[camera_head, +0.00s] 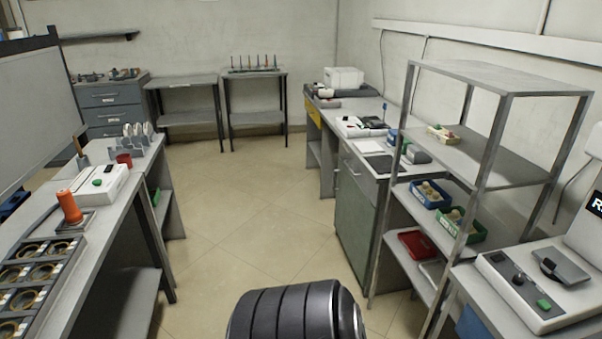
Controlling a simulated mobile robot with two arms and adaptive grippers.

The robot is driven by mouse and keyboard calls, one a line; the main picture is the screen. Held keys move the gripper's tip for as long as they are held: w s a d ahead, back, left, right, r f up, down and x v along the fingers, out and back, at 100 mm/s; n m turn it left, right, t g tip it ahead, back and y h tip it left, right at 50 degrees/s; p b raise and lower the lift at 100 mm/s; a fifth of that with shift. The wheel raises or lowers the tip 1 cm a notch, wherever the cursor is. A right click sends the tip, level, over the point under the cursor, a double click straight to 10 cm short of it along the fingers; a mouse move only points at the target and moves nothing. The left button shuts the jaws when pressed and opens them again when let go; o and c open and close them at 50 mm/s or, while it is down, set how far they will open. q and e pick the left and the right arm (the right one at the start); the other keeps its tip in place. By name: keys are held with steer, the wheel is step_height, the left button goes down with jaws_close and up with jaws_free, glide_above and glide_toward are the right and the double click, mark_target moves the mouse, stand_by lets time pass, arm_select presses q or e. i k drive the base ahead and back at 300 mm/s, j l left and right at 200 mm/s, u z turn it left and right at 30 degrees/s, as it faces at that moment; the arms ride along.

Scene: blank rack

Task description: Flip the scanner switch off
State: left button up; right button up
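A pale machine (495,295) stands at the right front. Its panel carries a green switch or button (544,303), a dark round knob (518,279) and a raised grey plate (560,265). Behind the panel is an upright part with a dark screen (597,203) starting with "R", cut off by the frame edge. A white box (115,186) with a green button (97,182) sits on the left bench. I cannot tell for certain which device is the scanner, or the switch positions. Neither gripper is in view.
The left bench (110,232) holds an orange object (69,207) and ring trays (42,268). The tiled floor (250,220) between is clear.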

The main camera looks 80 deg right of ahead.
mark_target(498, 257)
steer(key=z, duration=4.25)
